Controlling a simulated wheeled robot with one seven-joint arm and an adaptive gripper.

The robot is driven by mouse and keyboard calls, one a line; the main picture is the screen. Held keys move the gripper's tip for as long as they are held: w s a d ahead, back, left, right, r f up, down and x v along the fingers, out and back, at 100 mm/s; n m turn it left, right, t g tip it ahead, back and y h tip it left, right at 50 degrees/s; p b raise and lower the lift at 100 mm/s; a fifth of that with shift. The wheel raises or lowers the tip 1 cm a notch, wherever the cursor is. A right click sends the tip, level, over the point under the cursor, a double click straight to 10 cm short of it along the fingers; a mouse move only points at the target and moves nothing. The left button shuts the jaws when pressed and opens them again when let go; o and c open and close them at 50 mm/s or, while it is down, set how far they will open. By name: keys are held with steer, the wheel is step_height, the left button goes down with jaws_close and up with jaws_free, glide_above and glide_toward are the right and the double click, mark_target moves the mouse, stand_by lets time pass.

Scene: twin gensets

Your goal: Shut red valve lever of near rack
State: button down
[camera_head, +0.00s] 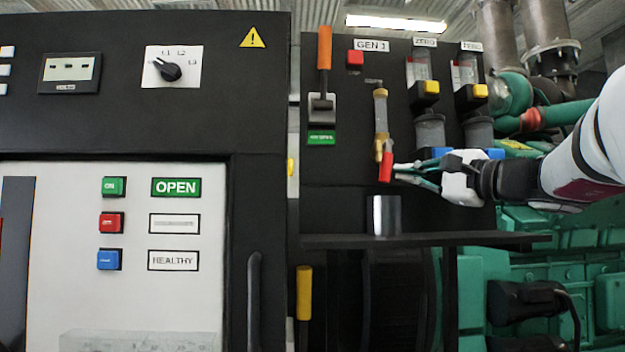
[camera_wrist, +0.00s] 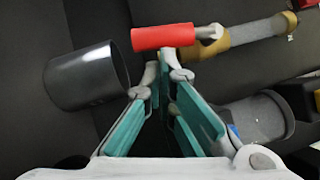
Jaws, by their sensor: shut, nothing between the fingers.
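The red valve lever (camera_head: 386,166) hangs downward from the brass valve (camera_head: 380,146) at the foot of a clear yellow-ended tube on the black GEN 1 rack panel (camera_head: 340,165). The lever lies roughly in line with the tube. In the wrist view the red lever (camera_wrist: 163,37) lies just beyond the fingertips, with its free end to the left. My gripper (camera_head: 397,172) is shut and empty, just right of the lever. In the wrist view my gripper (camera_wrist: 165,70) has its tips together close to the lever; I cannot tell whether they touch it.
A grey metal cup (camera_head: 384,215) stands on a dark shelf (camera_head: 420,239) below the lever. An orange-handled breaker (camera_head: 324,50) is at the upper left. Several cylinders with yellow knobs (camera_head: 431,87) are near my arm. A control cabinet (camera_head: 130,90) fills the left.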

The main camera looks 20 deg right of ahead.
steer(key=shift+a+f+m+t+b, duration=0.15)
steer(key=shift+m+t+b, duration=0.15)
steer(key=shift+m, duration=0.2)
